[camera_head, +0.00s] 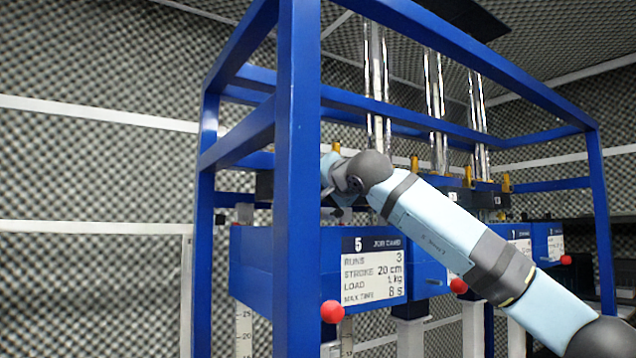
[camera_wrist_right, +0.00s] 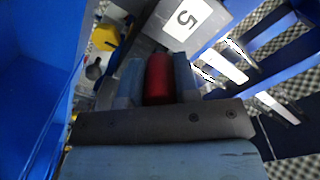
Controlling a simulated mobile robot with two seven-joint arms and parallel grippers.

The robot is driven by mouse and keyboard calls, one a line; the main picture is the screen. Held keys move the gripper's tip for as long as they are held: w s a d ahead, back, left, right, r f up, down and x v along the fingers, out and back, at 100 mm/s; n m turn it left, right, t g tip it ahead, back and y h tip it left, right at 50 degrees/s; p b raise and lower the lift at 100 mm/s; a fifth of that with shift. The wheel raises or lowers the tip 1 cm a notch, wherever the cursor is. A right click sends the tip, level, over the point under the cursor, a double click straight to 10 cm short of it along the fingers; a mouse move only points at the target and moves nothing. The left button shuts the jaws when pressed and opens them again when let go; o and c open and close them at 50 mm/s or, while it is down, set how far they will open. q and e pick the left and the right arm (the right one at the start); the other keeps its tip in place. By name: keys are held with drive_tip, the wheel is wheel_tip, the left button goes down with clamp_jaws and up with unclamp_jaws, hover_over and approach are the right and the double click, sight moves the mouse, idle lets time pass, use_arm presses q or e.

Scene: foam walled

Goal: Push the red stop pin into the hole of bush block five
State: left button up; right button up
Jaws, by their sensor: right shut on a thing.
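The red stop pin (camera_wrist_right: 158,82) shows in the right wrist view as a short red cylinder. My right gripper (camera_wrist_right: 158,66) is shut on it, with one light blue finger on each side. Just beyond the fingertips is a grey block with a white label reading 5 (camera_wrist_right: 186,18), which looks like bush block five. The hole is not visible, and I cannot tell whether the pin touches the block. In the head view my right arm reaches in from the right to the blue frame, and its hand is mostly hidden by the front post. My left gripper is not in view.
A blue frame (camera_head: 298,150) with upright posts and rails surrounds the work area. Job card 5 (camera_head: 373,268) is on a blue box below, with a red ball (camera_head: 332,311) under it. Chrome columns (camera_head: 376,95) stand behind. A yellow part (camera_wrist_right: 105,38) lies left of the pin.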

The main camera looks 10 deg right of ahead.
drive_tip(key=shift+w+a, duration=0.1)
drive_tip(key=shift+w, duration=0.1)
drive_tip(key=o, duration=1.1)
drive_tip(key=shift+s, duration=0.1)
drive_tip(key=shift+s+d+f, duration=0.1)
drive_tip(key=shift+s+d, duration=0.1)
drive_tip(key=shift+s, duration=0.15)
drive_tip(key=b+v, duration=0.5)
drive_tip(key=v, duration=0.8)
